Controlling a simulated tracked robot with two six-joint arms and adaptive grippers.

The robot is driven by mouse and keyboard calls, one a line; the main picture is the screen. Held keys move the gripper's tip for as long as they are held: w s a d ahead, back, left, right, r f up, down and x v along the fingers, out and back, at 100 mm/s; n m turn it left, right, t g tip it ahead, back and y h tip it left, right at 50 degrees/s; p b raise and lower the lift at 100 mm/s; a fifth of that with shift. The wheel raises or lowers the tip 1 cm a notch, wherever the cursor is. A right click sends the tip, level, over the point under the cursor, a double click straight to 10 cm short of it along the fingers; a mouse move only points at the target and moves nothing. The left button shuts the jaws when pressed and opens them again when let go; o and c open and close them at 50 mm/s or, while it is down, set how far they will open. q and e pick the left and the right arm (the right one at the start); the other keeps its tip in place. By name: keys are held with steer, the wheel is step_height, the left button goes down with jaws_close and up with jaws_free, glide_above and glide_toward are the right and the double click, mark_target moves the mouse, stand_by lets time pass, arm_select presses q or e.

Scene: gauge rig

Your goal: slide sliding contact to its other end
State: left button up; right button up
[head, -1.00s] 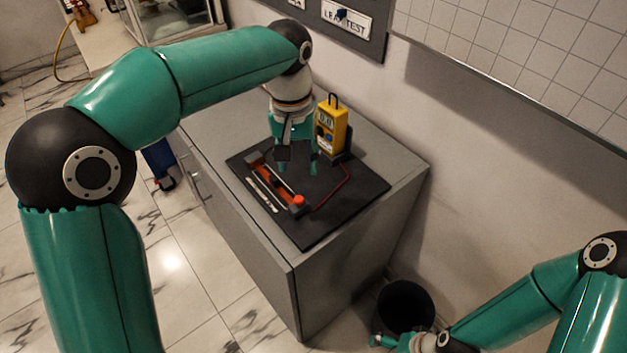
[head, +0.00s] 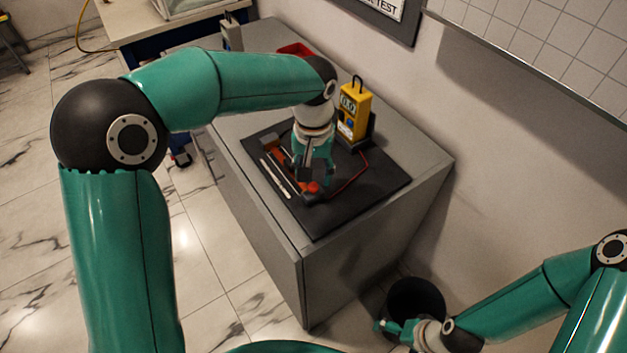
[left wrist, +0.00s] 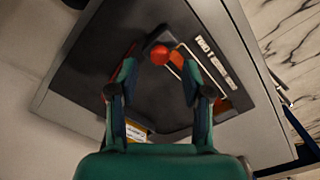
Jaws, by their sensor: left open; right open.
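The sliding contact's red knob (head: 313,187) is at the near end of the slide-wire rig, whose orange body (head: 272,142) is partly hidden behind my left gripper. My left gripper (head: 314,174) is open, pointing down just over the knob's end of the rig. In the left wrist view the red knob (left wrist: 159,54) lies between and slightly beyond the two open fingertips (left wrist: 160,72), with no visible contact. The orange body (left wrist: 178,58) runs off to the right, partly behind a finger. My right gripper (head: 388,328) is open and empty, low beside the bin.
The rig sits on a black mat (head: 365,196) on a grey cabinet (head: 430,158). A yellow meter (head: 354,110) showing 0.0 stands behind, with a red wire (head: 353,178) running to the rig. A black bin (head: 415,297) is on the floor at right.

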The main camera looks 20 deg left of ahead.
mark_target(313, 185)
arm_select(q)
steer(key=shift+f, duration=1.6)
jaws_close()
